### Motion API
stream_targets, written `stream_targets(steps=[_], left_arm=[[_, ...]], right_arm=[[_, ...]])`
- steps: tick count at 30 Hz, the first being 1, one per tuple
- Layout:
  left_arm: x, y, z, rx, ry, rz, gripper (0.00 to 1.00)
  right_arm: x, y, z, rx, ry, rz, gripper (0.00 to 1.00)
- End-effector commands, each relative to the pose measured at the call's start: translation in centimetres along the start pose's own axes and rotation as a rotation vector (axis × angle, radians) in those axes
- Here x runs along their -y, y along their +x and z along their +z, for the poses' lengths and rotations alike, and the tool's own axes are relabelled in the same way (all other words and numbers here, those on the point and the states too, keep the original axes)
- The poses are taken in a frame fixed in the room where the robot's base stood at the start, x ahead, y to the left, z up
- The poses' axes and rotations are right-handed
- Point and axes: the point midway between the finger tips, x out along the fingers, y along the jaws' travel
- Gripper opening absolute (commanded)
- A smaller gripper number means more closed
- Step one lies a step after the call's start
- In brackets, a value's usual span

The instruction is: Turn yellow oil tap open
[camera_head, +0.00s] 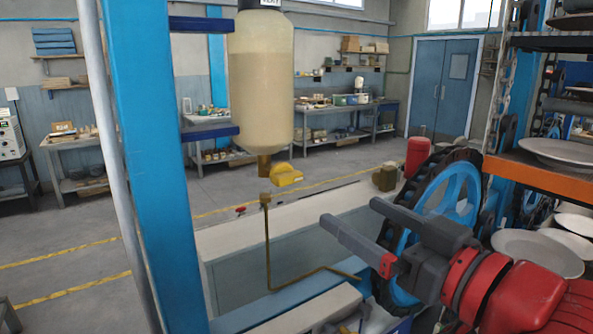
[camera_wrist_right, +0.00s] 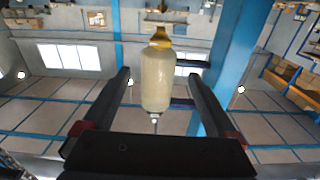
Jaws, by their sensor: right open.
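The yellow oil tap (camera_head: 287,175) sits at the bottom of a cream-coloured oil bottle (camera_head: 261,80), just right of its brass neck (camera_head: 264,165). In the right wrist view the bottle (camera_wrist_right: 164,82) shows between the fingers, with the yellow tap (camera_wrist_right: 161,40) at its upper end. My right gripper (camera_head: 352,240) is open and empty, below and to the right of the tap, apart from it. Its two fingers also show in the right wrist view (camera_wrist_right: 160,95). My left gripper is not in view.
A blue post (camera_head: 160,160) stands left of the bottle. A thin brass pipe (camera_head: 268,240) runs below the tap. A blue wheel with a black chain (camera_head: 450,190) is behind my right gripper. Plates (camera_head: 535,252) sit on racks at the right. Space between gripper and tap looks clear.

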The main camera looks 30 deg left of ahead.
Motion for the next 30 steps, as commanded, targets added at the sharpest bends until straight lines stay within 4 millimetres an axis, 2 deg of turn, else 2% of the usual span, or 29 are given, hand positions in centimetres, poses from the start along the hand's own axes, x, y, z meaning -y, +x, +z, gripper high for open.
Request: stream_targets(steps=[4,7,21,27,30], left_arm=[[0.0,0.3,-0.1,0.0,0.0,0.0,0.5],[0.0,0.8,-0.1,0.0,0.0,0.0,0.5],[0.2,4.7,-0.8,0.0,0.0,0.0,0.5],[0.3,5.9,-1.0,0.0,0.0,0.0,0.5],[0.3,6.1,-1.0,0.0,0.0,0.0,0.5]], right_arm=[[0.6,0.4,0.2,0.028,-0.02,-0.004,0.93],[0.6,1.7,0.2,0.031,-0.018,-0.004,0.93],[0.7,12.4,0.3,0.032,-0.014,-0.006,0.93],[0.6,15.8,0.4,0.027,-0.015,-0.005,0.93],[0.6,16.7,0.5,0.027,-0.016,-0.005,0.93]])
